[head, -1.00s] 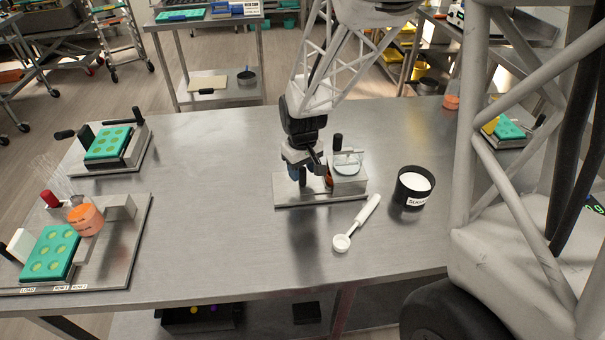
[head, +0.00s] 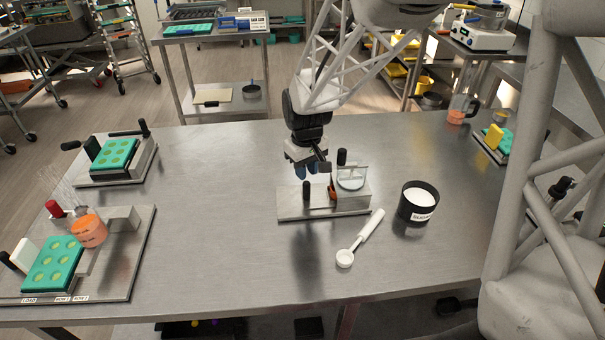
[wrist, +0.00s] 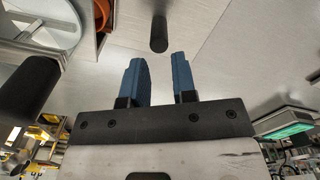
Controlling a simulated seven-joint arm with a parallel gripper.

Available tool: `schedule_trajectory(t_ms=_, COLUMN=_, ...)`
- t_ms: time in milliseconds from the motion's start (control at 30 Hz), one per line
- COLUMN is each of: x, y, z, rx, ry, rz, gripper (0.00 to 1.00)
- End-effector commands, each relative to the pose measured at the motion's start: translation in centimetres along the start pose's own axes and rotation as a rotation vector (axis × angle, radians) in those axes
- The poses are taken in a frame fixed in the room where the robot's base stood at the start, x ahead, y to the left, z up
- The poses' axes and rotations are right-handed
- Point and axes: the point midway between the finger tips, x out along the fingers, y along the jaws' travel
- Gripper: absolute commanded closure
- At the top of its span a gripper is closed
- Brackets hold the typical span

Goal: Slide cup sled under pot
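A small metal fixture (head: 300,213) stands mid-table. A short black post (head: 306,188) rises from its left part, and a metal block (head: 352,195) at its right carries a round pale disc (head: 351,183) and a taller black knob (head: 342,157). A small orange piece (head: 332,191) sits against the block's left side. I cannot tell which part is the cup sled or the pot. My gripper (head: 306,170) is just above the post, its blue fingers apart and empty. In the wrist view, the post (wrist: 159,33) lies ahead of the finger gap, and the orange piece (wrist: 112,18) is left.
A white scoop (head: 360,238) and a black sugar tub (head: 418,204) lie right of the fixture. At the left is a plate with a green mold (head: 53,264) and an orange pot (head: 89,231); another green mold (head: 115,154) is behind. The table's middle left is clear.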

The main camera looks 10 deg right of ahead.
Motion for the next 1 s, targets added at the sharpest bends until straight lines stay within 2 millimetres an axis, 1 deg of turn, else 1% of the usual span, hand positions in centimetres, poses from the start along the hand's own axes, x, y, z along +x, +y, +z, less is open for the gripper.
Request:
schedule_trajectory(t_ms=33, x=0.1, y=-0.2, z=0.0, rx=-0.009, ry=-0.008, rz=0.001, gripper=0.82)
schedule_trajectory(t_ms=133, x=0.4, y=-0.7, z=0.0, rx=-0.045, ry=-0.042, rz=0.009, gripper=0.97)
schedule_trajectory(t_ms=167, x=0.5, y=-1.0, z=0.0, rx=-0.06, ry=-0.056, rz=0.012, gripper=1.0)
schedule_trajectory(t_ms=433, x=1.7, y=-3.9, z=0.2, rx=-0.259, ry=-0.251, rz=0.069, gripper=1.0)
schedule_trajectory(t_ms=667, x=2.4, y=-6.2, z=0.2, rx=-0.454, ry=-0.451, rz=0.159, gripper=1.0)
schedule_trajectory(t_ms=867, x=2.8, y=-8.3, z=-0.4, rx=-0.636, ry=-0.635, rz=0.279, gripper=1.0)
schedule_trajectory(t_ms=1000, x=3.0, y=-9.9, z=-1.3, rx=-0.76, ry=-0.757, rz=0.384, gripper=1.0)
